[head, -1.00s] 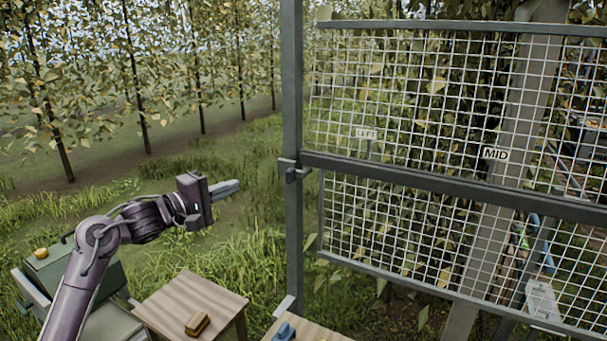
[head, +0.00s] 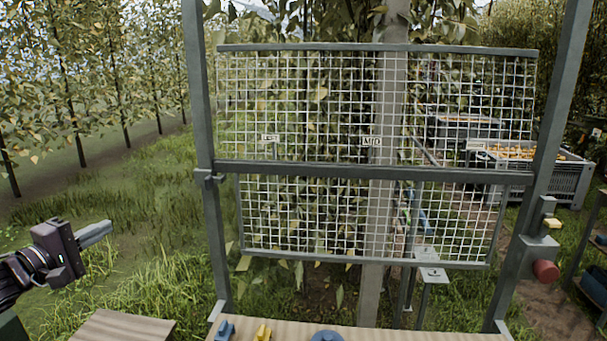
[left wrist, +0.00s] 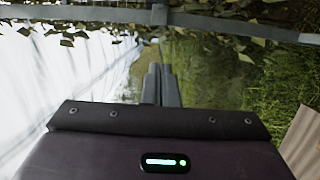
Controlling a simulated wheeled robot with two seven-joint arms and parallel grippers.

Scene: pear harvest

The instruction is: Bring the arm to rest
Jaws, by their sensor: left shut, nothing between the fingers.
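My left gripper (head: 96,232) is at the left edge of the head view, held up over the grass. Its fingers are shut with nothing between them and point to the right. In the left wrist view the two fingers (left wrist: 161,86) lie side by side, with grass and a metal bar beyond. The gripper is apart from the wire mesh gate. My right gripper is not in view.
A mesh gate (head: 375,172) on grey posts (head: 203,120) stands ahead. A wooden table (head: 370,335) at its foot carries a blue piece (head: 224,330) and a yellow piece (head: 262,334). Another wooden top (head: 125,328) is below my left gripper. A crate of fruit (head: 560,175) stands behind right.

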